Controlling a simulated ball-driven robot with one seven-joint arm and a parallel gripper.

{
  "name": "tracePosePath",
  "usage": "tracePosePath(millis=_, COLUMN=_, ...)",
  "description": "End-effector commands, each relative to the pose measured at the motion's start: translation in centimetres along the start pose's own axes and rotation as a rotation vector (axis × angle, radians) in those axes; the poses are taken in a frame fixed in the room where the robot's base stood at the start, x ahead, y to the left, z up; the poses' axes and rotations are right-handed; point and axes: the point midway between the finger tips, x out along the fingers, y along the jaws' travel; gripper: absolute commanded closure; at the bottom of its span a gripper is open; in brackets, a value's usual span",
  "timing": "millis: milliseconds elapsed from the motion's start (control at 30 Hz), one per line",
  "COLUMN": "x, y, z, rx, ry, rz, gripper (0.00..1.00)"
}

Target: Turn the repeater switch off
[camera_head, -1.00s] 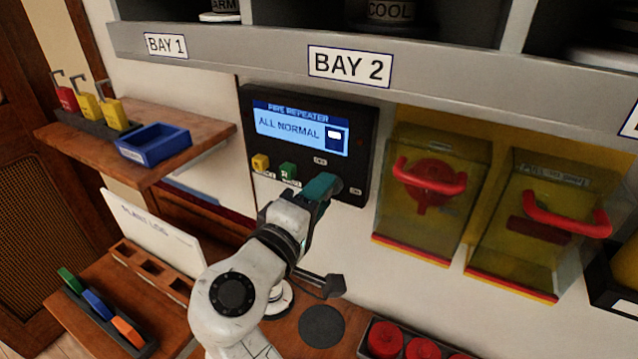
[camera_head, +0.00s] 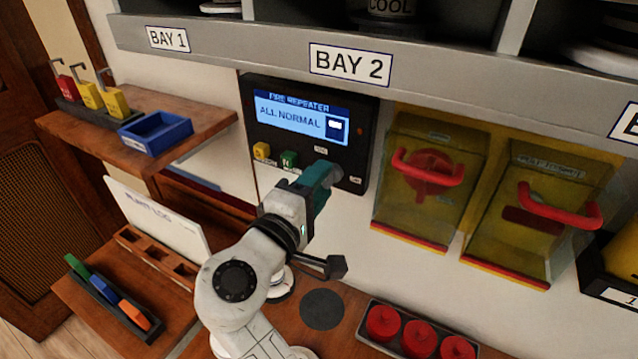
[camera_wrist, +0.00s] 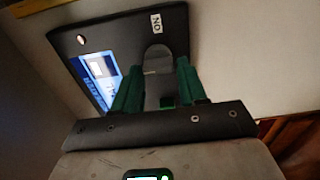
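The fire repeater (camera_head: 308,130) is a dark wall panel with a lit blue screen reading ALL NORMAL. A yellow button (camera_head: 261,151) and a green button (camera_head: 289,159) sit below the screen. The grey repeater switch (camera_head: 336,173) is at the panel's lower right, partly covered by my gripper (camera_head: 325,180). In the wrist view my gripper (camera_wrist: 158,80) has its two green fingers apart, one on each side of the grey switch (camera_wrist: 157,58). Whether they touch it is unclear. An ON label (camera_wrist: 155,22) shows upside down beyond the switch.
Two yellow-framed covers with red handles, the left cover (camera_head: 428,180) and the right cover (camera_head: 535,215), are right of the panel. A grey shelf edge (camera_head: 250,48) runs above. A wooden shelf (camera_head: 200,118) with a blue tray (camera_head: 155,132) is at left.

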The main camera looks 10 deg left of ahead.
Motion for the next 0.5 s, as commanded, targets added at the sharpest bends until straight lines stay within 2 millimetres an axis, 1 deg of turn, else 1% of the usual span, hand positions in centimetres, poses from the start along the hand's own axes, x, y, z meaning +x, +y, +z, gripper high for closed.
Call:
tracePosePath(millis=33, x=0.00, y=0.00, z=0.02, rx=0.000, ry=-0.001, rz=0.000, gripper=0.53)
tracePosePath(millis=167, x=0.02, y=0.01, z=0.07, rx=0.001, ry=-0.002, rz=0.000, gripper=0.40)
tracePosePath(millis=400, x=-0.01, y=0.01, z=0.11, rx=0.002, ry=-0.004, rz=0.000, gripper=0.40)
tracePosePath(millis=500, x=-0.52, y=-0.08, z=0.06, rx=0.002, ry=-0.003, rz=0.000, gripper=0.40)
